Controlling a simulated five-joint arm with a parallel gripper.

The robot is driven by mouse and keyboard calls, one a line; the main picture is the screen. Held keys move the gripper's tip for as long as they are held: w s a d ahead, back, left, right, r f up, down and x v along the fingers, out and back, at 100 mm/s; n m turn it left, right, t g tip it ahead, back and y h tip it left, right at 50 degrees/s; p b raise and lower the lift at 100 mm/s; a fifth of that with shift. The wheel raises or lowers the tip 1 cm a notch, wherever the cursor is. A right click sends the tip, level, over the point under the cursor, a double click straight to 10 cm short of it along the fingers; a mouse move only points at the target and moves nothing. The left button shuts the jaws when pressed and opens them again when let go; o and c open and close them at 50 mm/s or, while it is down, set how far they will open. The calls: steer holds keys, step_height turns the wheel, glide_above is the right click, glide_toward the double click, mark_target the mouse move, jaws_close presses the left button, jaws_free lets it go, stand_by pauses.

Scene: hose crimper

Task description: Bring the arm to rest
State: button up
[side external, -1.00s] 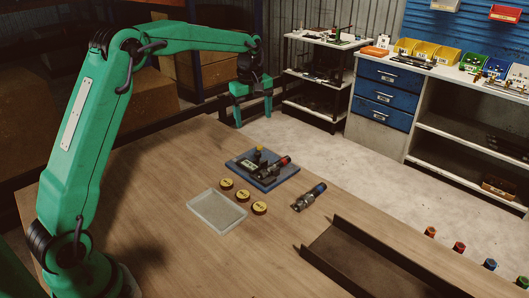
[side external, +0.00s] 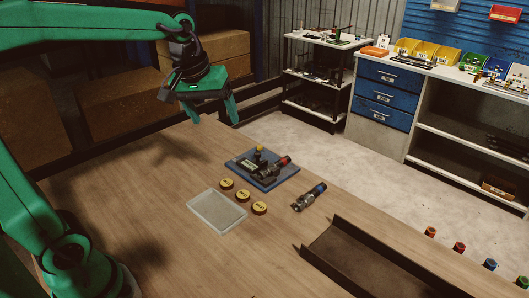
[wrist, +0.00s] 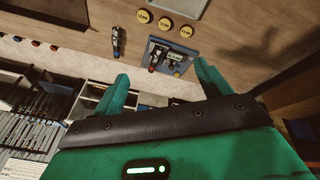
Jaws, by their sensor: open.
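My gripper (side external: 213,113) is open and empty in the side external view. It hangs above the far edge of the wooden table (side external: 130,185), its fingers pointing down, apart from everything on the table. In the wrist view its two green fingers (wrist: 162,88) stand wide apart with nothing between them. My green arm reaches across from the left, partly outside the side external picture.
A blue fixture plate (side external: 279,181) holds a dark, red-banded fitting. Several yellow-topped discs (side external: 243,195), a clear tray (side external: 214,213), a blue-banded fitting (side external: 309,197) and a dark channel (side external: 365,262) lie nearby. The table's left part is clear.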

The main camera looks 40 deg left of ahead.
steer(key=s+d+f+m+t, duration=0.1)
steer(key=s+f+m, duration=0.1)
steer(key=s, duration=0.5)
steer(key=s+d+f+m+t, duration=0.1)
steer(key=s+f+m, duration=0.1)
steer(key=s+m, duration=0.2)
steer(key=s, duration=0.3)
steer(key=shift+d+f, duration=0.2)
steer(key=shift+d, duration=0.15)
